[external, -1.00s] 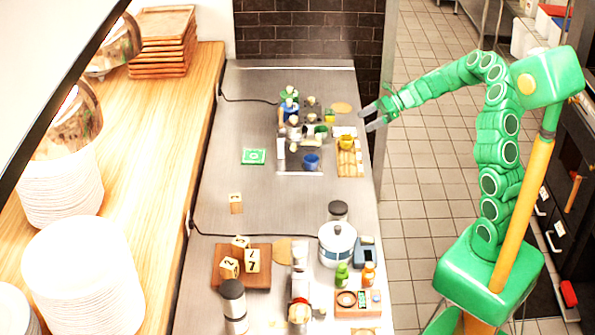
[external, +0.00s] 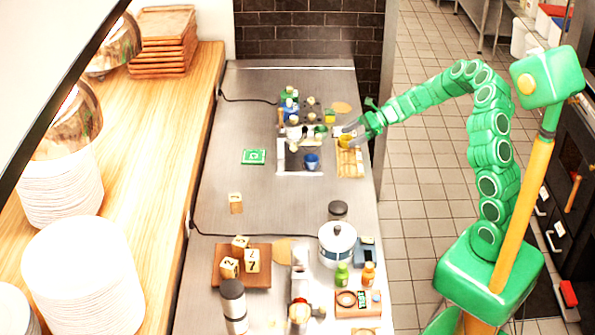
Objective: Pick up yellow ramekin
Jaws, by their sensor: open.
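The yellow ramekin (external: 344,141) sits at the top end of a light wooden slatted board (external: 350,165), near the right edge of the steel counter. My gripper (external: 350,132) is open, reaching in from the right, with its fingers at the ramekin. The fingers partly cover the ramekin's upper right side. I cannot tell whether they touch it or stand on both sides of it.
A blue cup (external: 312,161) stands on a white-edged tray (external: 300,173) just left of the board. Several bottles and small pots crowd the area to the left. A green card (external: 253,157) lies further left.

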